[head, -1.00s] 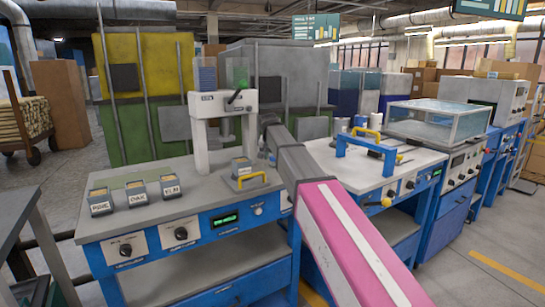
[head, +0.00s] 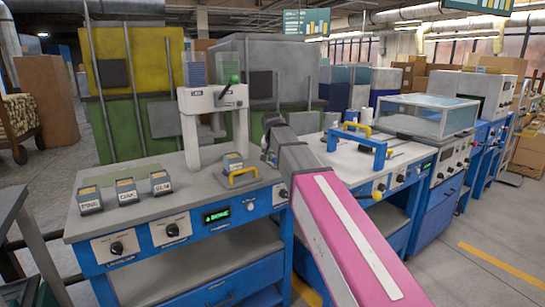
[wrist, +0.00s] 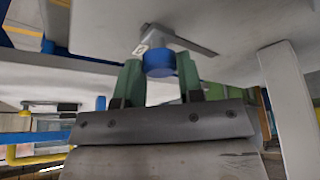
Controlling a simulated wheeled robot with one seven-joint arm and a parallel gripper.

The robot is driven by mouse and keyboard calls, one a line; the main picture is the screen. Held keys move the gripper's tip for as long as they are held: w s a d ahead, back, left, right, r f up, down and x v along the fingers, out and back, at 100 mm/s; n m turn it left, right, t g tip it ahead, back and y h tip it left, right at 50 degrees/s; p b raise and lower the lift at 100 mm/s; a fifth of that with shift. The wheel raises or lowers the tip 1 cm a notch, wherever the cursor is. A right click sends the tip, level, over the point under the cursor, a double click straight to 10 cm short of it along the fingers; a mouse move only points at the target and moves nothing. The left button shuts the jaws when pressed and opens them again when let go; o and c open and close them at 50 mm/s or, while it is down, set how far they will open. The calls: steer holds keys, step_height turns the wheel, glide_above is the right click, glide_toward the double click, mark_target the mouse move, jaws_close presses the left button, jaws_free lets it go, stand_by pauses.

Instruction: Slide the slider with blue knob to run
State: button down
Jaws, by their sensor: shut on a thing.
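The slider's blue knob (wrist: 159,64) shows in the wrist view, standing out from a pale panel (wrist: 110,28). A dark grey slot (wrist: 195,46) runs from the knob toward the right, and a small white label (wrist: 140,48) lies by the knob. My gripper (wrist: 159,72) has its green fingers on either side of the knob and is shut on it. In the head view my pink and grey arm reaches to the gap between two benches; the fingers and the knob cannot be made out there.
A grey-topped bench (head: 110,218) at left carries labelled blocks (head: 126,190) and a white press (head: 212,97) with a green-knobbed lever. A white-topped bench (head: 335,173) at right carries a blue frame (head: 357,150). Open floor (head: 455,280) lies at lower right.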

steer(key=shift+s+d, duration=0.1)
steer(key=shift+s, duration=0.15)
steer(key=c, duration=0.8)
jaws_free()
steer(key=shift+o, duration=0.2)
steer(key=shift+r, duration=0.1)
steer(key=v, duration=1)
steer(key=shift+r, duration=0.3)
steer(key=shift+s, duration=0.1)
